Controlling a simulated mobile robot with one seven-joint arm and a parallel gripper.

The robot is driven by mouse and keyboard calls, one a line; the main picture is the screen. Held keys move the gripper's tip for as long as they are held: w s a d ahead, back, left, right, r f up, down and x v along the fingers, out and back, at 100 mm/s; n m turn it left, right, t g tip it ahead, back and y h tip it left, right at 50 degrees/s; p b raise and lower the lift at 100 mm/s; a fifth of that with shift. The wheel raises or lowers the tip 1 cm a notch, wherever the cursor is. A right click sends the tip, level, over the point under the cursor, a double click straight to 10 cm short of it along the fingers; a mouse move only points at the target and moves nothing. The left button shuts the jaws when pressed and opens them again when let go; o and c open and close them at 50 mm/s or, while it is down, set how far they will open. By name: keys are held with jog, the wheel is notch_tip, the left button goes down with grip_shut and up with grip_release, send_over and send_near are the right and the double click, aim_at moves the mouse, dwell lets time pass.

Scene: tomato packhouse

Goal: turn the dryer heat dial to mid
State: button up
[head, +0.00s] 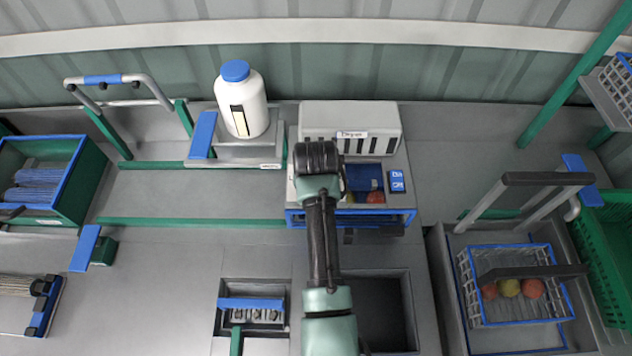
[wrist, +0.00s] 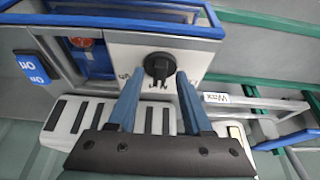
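The dryer (head: 350,118) is a pale box with dark vent slots and a blue-edged front at the back of the bench. Its heat dial (wrist: 160,66) is a round black knob on a pale panel in the wrist view. Small marks surround it, too small to read, and I cannot tell where it points. My gripper (wrist: 158,77) is open, its two blue fingers on either side of the dial's near edge; I cannot tell whether they touch it. In the head view my arm covers the dial and the fingertips.
A blue switch plate (head: 397,181) is beside the dryer's opening, where red produce (head: 375,197) shows. A white bottle with a blue cap (head: 241,100) stands on a scale-like stand to the left. A wire basket of produce (head: 512,322) sits at the right.

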jog(key=b+v, duration=0.2)
jog(key=v, duration=1.1)
dwell(0.4)
